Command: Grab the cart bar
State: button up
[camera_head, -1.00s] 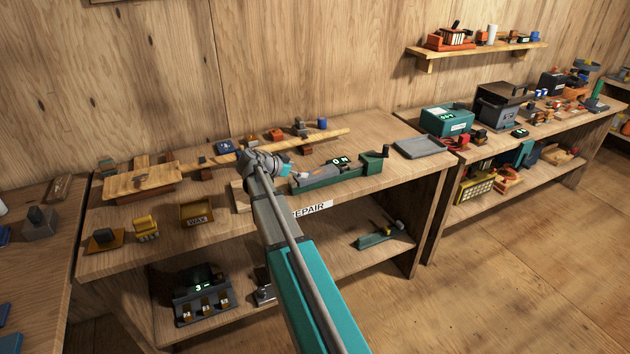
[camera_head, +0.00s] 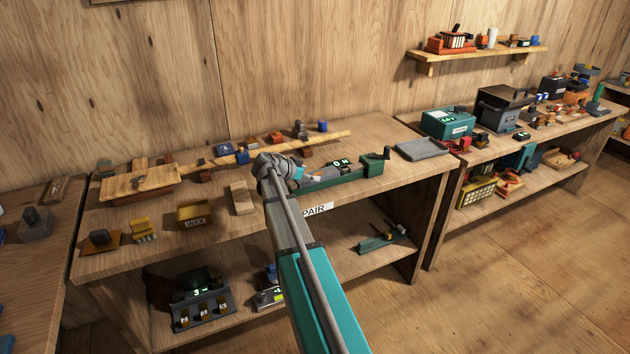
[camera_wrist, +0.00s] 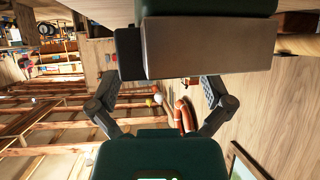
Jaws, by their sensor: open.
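A green bench device (camera_head: 345,177) with a "0 M" display and a dark end post stands on the repair table. A grey piece lies along its top; I cannot tell for sure which part is the cart bar. In the wrist view a grey-tan bar-like block (camera_wrist: 207,45) with a dark end crosses the top, and a green housing (camera_wrist: 140,155) with a lit display fills the bottom. My gripper (camera_wrist: 160,88) is open, its fingers apart at either side below the block, with nothing held.
A tan block (camera_head: 241,198), a wax box (camera_head: 195,213) and small tools stand left of my wrist. A grey tray (camera_head: 423,149) lies to the right. The lower shelf (camera_head: 345,262) holds further gear.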

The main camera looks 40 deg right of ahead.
aim_at(318, 174)
jog(key=shift+b+x, duration=0.6)
jog(key=shift+x, duration=1.1)
jog(key=shift+a, duration=0.1)
jog(key=shift+c, duration=0.3)
jog(key=c, duration=1.2)
jog(key=shift+r, duration=0.2)
